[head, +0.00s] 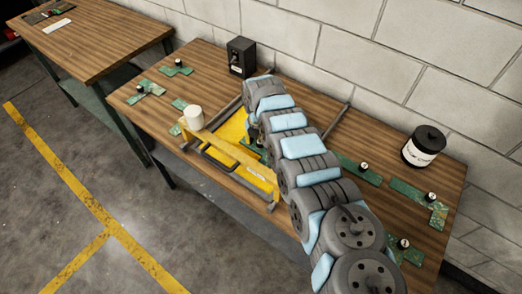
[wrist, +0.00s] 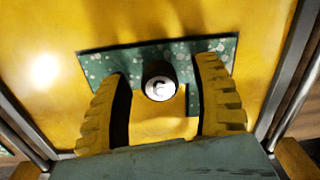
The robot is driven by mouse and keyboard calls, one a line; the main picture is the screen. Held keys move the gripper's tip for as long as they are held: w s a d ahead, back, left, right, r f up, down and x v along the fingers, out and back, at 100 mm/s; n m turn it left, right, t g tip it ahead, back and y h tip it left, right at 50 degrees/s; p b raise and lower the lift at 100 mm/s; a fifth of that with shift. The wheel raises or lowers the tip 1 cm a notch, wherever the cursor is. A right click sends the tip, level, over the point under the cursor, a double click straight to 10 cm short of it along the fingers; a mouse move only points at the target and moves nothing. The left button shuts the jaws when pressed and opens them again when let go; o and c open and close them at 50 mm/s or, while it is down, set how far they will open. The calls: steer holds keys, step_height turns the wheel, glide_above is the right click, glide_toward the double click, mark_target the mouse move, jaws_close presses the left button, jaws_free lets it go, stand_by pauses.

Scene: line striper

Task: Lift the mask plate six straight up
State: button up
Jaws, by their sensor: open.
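A green, white-speckled mask plate (wrist: 100,63) lies on the yellow bed in the wrist view. A dark round knob with a white top (wrist: 159,88) stands up from it; the mark on top looks like a 6 but is hard to read. My gripper (wrist: 163,72) is open, with one yellow ridged finger on each side of the knob and gaps between. In the head view, my arm hides most of the gripper and this plate over the yellow bed (head: 233,129).
The yellow bed sits in a grey-railed frame on the wooden table (head: 215,62). Other green knobbed plates lie left (head: 148,89) and right (head: 360,170). A wall runs behind.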

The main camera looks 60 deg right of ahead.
mark_target(260, 142)
steer(key=shift+f, duration=0.25)
jaws_close()
steer(key=shift+r, duration=0.15)
step_height(260, 142, up, 10)
steer(key=shift+f+p, duration=0.1)
steer(key=shift+p, duration=0.45)
step_height(260, 142, up, 7)
steer(key=p, duration=0.5)
stand_by(1.0)
